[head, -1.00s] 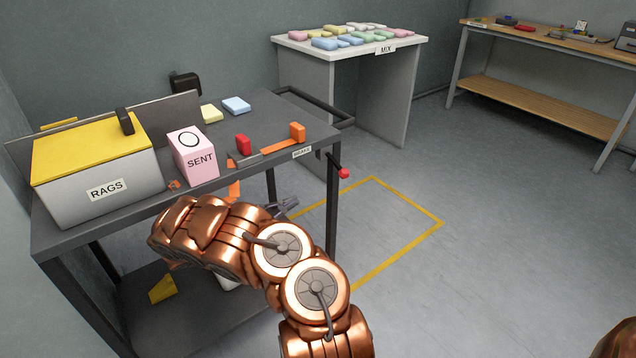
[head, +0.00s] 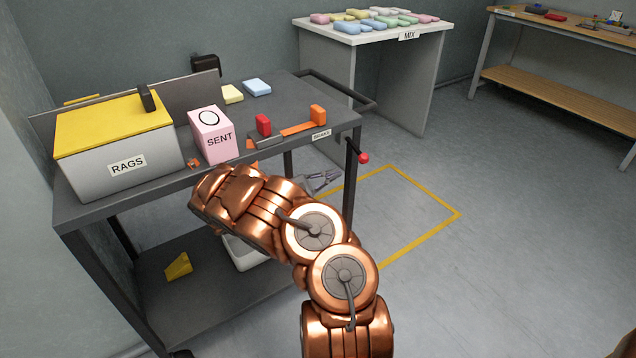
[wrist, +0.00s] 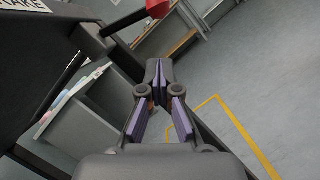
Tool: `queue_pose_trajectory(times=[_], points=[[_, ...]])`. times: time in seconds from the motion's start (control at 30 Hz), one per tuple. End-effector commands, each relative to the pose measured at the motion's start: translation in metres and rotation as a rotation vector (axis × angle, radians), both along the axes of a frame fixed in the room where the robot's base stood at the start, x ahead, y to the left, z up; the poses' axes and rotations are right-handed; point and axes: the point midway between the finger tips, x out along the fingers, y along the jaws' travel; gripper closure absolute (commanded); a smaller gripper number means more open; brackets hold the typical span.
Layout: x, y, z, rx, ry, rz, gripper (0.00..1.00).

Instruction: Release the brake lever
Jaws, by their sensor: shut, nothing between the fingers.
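The brake lever is a dark rod with a red knob (head: 363,157) at the right front corner of the cart, just past the BRAKE label (head: 321,134). In the wrist view, the lever's rod (wrist: 124,22) runs from the cart's dark side at upper left to the red knob at the top edge, where the knob is partly cut off. My gripper (head: 328,177) is in front of the cart's right end, below and left of the knob. In the wrist view, my gripper (wrist: 158,66) is shut and empty, its tips apart from the lever.
The cart top (head: 285,100) holds a RAGS bin (head: 115,168), a pink SENT box (head: 211,140) and an orange part (head: 318,114). A MIX table (head: 345,46) with several coloured packs stands behind. A yellow floor outline (head: 440,230) encloses clear floor at right.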

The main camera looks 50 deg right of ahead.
Motion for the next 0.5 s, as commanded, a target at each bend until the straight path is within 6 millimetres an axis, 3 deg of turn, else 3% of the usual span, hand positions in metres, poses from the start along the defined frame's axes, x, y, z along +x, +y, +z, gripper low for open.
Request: queue_pose_trajectory(times=[0.1,0.5], points=[[-0.011,-0.019,0.004,-0.001,0.000,-0.002,1.00],[-0.032,-0.027,0.028,0.000,0.002,0.002,1.00]])
